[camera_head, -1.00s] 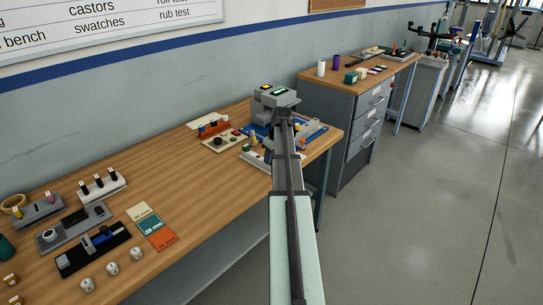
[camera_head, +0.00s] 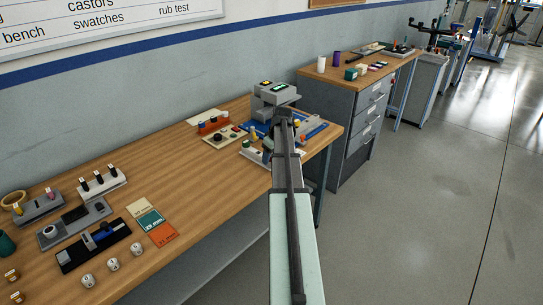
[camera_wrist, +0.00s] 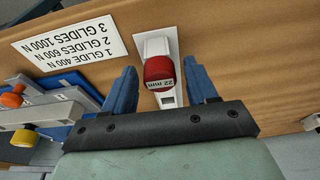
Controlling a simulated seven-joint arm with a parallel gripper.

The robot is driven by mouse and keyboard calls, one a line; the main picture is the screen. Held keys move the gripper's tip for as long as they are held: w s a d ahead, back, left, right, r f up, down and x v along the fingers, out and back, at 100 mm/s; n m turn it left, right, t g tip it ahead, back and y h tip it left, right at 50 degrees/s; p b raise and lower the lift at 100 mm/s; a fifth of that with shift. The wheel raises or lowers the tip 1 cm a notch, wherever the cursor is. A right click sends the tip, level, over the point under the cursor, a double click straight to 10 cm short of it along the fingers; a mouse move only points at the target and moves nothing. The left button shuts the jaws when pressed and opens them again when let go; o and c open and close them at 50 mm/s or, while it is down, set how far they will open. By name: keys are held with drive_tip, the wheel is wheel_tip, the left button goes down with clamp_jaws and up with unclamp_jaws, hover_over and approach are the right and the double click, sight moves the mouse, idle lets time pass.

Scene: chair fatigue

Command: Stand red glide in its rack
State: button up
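The red glide (camera_wrist: 158,72), marked 22 mm, shows in the wrist view between the two blue fingers of my gripper (camera_wrist: 161,84). A gap shows on each side of it, so the fingers are open and not closed on it. A narrow white piece (camera_wrist: 154,47) lies behind and below the glide. I cannot tell whether it is the rack or whether the glide is seated in it. In the head view my arm covers the gripper, and I cannot make out the red glide there.
A white card (camera_wrist: 68,42) listing glide loads lies on the wooden bench (camera_head: 180,175). Left in the wrist view is a fixture with an orange knob (camera_wrist: 12,98) and a yellow knob (camera_wrist: 24,138). A grey block with small displays (camera_head: 275,92) stands beyond my arm.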

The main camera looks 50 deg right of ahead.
drive_tip(key=shift+o, duration=0.5)
drive_tip(key=v, duration=1.3)
drive_tip(key=shift+s+r, duration=0.2)
drive_tip(key=shift+r, duration=0.2)
drive_tip(key=shift+w, duration=0.1)
